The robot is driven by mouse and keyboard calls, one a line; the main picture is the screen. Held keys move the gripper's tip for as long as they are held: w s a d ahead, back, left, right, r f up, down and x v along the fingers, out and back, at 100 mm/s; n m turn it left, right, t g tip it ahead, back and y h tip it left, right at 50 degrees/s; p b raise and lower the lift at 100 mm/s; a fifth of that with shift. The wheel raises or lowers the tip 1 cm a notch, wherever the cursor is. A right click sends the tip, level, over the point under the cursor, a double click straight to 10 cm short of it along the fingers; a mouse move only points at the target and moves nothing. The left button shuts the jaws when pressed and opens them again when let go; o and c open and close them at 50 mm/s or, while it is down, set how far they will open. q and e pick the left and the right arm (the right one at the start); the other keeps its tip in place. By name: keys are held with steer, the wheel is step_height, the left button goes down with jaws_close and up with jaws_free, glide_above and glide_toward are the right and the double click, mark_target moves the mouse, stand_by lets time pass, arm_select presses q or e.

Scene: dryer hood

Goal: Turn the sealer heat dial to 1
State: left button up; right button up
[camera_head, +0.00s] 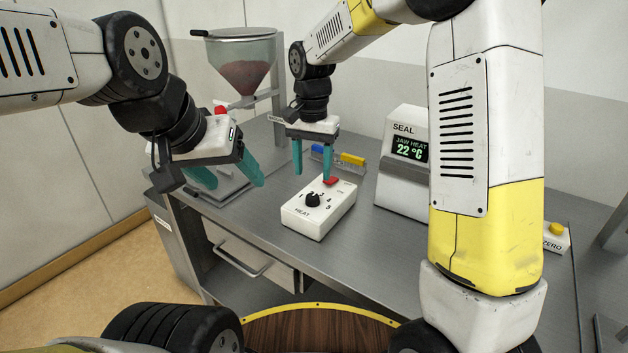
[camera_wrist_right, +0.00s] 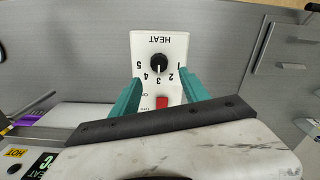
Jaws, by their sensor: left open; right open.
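The white heat box (camera_head: 308,222) sits on the steel bench, with a black dial (camera_head: 313,200), printed numbers and a red switch (camera_head: 331,181). In the right wrist view the dial (camera_wrist_right: 159,63) appears upside down, with 5 at left and 1 at right. The sealer (camera_head: 402,185) shows "JAW HEAT 22 °C". My right gripper (camera_head: 312,178) is open and empty, pointing down above the box's far end; its fingers (camera_wrist_right: 163,92) frame the red switch, apart from the dial. My left gripper (camera_head: 232,184) is open and empty, left of the box.
A hopper (camera_head: 241,62) with reddish contents stands at the back left. A rack with blue and yellow items (camera_head: 340,158) lies behind the box. A flat scale-like plate (camera_head: 222,185) is beneath my left gripper. A yellow ZERO button (camera_head: 556,229) is at right. Bench in front of the box is clear.

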mark_target(313, 195)
step_height(313, 195, down, 7)
steer(key=shift+f, duration=0.1)
stand_by(0.3)
jaws_close()
